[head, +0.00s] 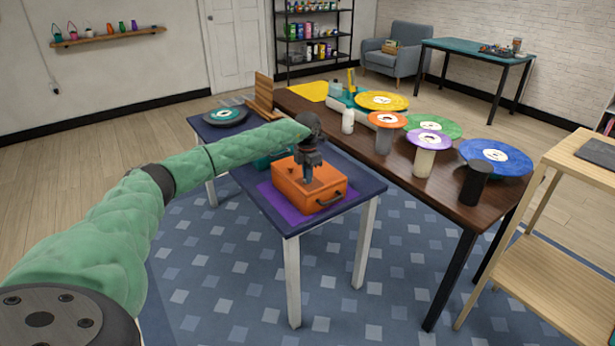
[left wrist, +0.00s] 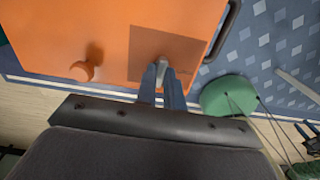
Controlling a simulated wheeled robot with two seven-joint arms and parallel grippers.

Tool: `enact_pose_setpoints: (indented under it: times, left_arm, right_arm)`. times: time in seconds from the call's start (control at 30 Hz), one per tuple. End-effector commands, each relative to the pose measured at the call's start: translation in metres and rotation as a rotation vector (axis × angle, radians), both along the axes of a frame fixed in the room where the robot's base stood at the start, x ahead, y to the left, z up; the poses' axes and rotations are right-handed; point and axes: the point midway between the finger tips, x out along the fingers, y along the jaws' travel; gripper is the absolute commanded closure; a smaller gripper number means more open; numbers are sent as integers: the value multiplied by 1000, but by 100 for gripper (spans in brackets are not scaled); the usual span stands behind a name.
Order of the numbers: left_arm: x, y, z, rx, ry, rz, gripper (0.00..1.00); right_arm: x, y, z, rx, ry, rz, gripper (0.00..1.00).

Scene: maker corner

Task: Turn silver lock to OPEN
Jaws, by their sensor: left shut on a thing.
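An orange box (head: 328,193) with a dark handle on its front side sits on a purple mat (head: 279,204) on the small dark blue table. My left gripper (head: 309,178) reaches down onto the top of the box. In the left wrist view the orange box (left wrist: 110,25) fills the upper left, with an orange knob (left wrist: 83,70) on its face. The left fingers (left wrist: 162,78) are shut on a small silver-grey piece, the silver lock (left wrist: 163,63), which they largely hide. Its marking and turn angle cannot be read. My right gripper is not in view.
A teal object (head: 270,160) is partly hidden behind the arm, and a dark plate (head: 226,115) lies at the table's far left. A brown table (head: 440,200) with coloured discs and bottles stands close on the right. A wooden shelf unit (head: 570,190) is further right.

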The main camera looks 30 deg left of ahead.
Motion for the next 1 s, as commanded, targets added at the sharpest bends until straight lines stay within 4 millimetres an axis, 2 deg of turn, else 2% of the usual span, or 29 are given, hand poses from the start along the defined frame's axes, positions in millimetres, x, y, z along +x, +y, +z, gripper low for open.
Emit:
enact_pose_setpoints:
  times: [0.6, 0.63, 0.73, 1.0]
  left_arm:
    - [0, 1, 1, 1, -1, 45, 100]
    - [0, 1, 1, 1, -1, 45, 88]
    - [0, 1, 1, 1, -1, 44, 69]
    - [0, 0, 0, 0, 0, 44, 68]
  right_arm:
    - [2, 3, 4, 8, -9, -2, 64]
    - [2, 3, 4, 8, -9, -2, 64]
    - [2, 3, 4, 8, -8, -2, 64]
    - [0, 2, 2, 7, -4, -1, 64]
